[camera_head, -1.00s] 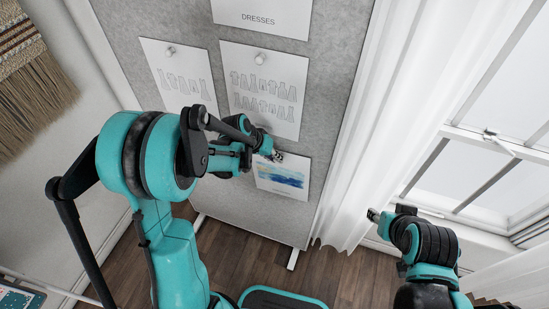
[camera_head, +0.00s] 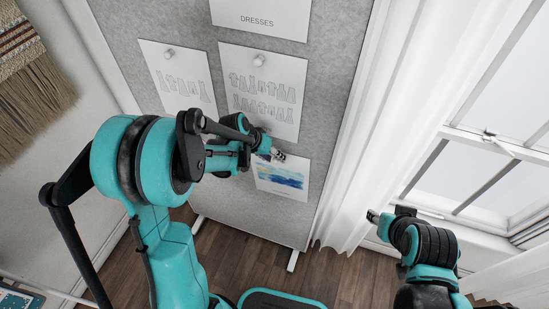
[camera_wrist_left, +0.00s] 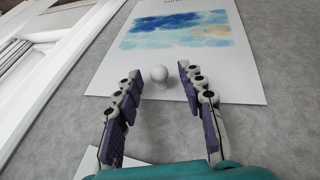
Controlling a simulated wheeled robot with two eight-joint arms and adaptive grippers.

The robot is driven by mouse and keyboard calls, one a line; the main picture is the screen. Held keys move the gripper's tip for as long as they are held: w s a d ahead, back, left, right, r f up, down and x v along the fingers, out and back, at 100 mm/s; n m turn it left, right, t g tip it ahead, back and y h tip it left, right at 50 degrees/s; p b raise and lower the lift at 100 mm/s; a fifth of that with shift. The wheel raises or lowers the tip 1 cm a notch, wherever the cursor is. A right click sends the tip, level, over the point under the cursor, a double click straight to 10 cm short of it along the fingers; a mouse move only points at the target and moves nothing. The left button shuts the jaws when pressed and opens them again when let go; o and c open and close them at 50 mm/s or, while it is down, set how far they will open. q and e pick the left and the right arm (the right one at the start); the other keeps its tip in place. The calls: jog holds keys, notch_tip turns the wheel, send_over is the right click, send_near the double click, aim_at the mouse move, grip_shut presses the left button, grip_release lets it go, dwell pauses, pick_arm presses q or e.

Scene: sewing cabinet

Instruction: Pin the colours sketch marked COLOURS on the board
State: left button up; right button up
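The colours sketch (camera_head: 281,178), a white sheet with a blue and sand-coloured wash, lies flat against the grey board (camera_head: 222,215), below the larger drawing sheet. It also shows in the left wrist view (camera_wrist_left: 185,45), its lettering too small to read for certain. A white round-headed pin (camera_wrist_left: 159,74) is at the sheet's edge nearest my gripper. My left gripper (camera_head: 276,154) is at the sheet's top edge. In the left wrist view its open fingers (camera_wrist_left: 158,80) stand on either side of the pin, with gaps. My right gripper (camera_head: 373,216) is away to the right; its fingers are unclear.
Two sheets of garment drawings, a smaller one (camera_head: 182,84) and a larger one (camera_head: 264,95), hang pinned above, below a DRESSES sheet (camera_head: 262,14). A white curtain (camera_head: 375,105) and window are at right. A woven hanging (camera_head: 30,85) is at left.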

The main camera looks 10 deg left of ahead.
pick_arm(q)
jog(key=v, duration=1.1)
jog(key=shift+s+r, duration=0.1)
jog(key=shift+s, duration=0.05)
jog(key=s+t+y+b, duration=0.3)
jog(key=s+y, duration=0.1)
jog(key=s, duration=1.2)
jog(key=shift+s+d, duration=0.3)
jog(key=shift+d, duration=0.15)
